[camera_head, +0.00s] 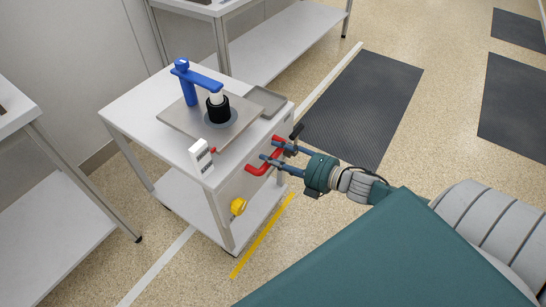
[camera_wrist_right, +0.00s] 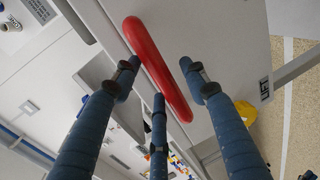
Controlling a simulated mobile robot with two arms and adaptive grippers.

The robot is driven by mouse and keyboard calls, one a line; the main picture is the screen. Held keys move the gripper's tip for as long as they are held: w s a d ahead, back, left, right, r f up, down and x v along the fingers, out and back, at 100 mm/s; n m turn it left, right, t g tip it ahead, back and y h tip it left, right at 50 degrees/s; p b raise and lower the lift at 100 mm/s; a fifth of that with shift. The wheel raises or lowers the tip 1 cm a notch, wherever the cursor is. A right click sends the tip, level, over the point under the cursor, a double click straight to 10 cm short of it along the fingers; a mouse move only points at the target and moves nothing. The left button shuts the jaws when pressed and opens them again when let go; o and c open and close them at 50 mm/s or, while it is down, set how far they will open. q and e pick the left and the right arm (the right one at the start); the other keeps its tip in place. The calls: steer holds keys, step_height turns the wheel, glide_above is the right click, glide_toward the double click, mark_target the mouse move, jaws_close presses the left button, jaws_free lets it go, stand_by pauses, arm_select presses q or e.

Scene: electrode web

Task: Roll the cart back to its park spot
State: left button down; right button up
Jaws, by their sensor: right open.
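The cart (camera_head: 150,99) is a white two-shelf trolley in the head view, standing between two white benches. A red handle (camera_head: 257,170) is on its right side. My right gripper (camera_head: 268,152) is at that handle, its blue fingers spread open around it. In the right wrist view the red handle (camera_wrist_right: 155,65) lies between the open fingers (camera_wrist_right: 165,90); I cannot tell whether they touch it. A yellow knob (camera_head: 238,206) is low on the cart's near side. My left gripper is not in view.
On the cart are a blue stand (camera_head: 190,86) with a black cup (camera_head: 218,108), a grey tray (camera_head: 266,101) and a small white device (camera_head: 200,157). A yellow floor line (camera_head: 262,236) runs right of the cart. Dark mats (camera_head: 363,105) and open floor lie to the right.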

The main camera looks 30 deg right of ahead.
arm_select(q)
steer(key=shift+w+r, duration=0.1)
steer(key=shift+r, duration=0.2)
arm_select(e)
steer(key=shift+w+a, duration=0.15)
steer(key=shift+w, duration=0.25)
steer(key=shift+c, duration=0.5)
steer(key=shift+f, duration=0.1)
jaws_close()
